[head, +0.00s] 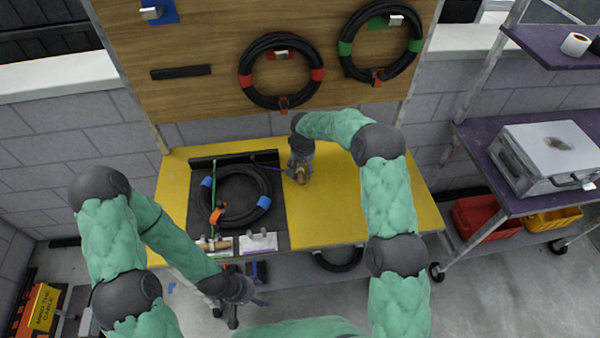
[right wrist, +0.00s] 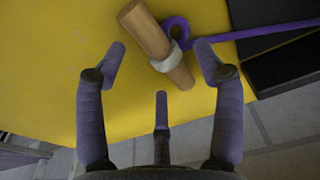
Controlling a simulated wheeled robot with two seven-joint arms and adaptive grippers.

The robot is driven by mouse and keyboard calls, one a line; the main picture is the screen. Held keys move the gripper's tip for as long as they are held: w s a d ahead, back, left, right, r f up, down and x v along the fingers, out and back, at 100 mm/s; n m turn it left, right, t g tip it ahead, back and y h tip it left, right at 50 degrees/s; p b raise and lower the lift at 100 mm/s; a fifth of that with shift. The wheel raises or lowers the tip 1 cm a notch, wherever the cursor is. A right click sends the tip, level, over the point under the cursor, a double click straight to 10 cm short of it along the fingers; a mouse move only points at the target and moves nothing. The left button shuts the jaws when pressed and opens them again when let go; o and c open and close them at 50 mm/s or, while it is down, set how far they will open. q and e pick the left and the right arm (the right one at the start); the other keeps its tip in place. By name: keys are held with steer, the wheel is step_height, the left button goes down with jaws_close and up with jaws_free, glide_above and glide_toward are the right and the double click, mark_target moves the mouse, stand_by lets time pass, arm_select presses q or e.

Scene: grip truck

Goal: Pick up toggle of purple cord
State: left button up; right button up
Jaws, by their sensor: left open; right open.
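The toggle (right wrist: 158,47) is a short brown wooden peg with a pale band round it, lying on the yellow table top. The purple cord (right wrist: 255,32) loops beside the toggle and runs off to the right in the right wrist view. In the head view the toggle (head: 302,176) shows just below my right gripper (head: 301,168), and the cord (head: 284,169) runs left to the black tray. My right gripper is open, its fingers spread on either side of the toggle's lower end. My left gripper (head: 245,295) is open and empty, low in front of the table.
A black tray (head: 281,213) on the yellow table (head: 345,215) holds a coiled black cable (head: 262,183) with blue bands. Two more coils (head: 247,62) hang on the wooden board (head: 205,95). A purple shelf (head: 475,142) with a metal box (head: 550,150) stands right. The table's right part is clear.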

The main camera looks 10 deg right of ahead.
steer(key=shift+f, duration=0.45)
steer(key=c, duration=1.3)
steer(key=shift+r, duration=0.1)
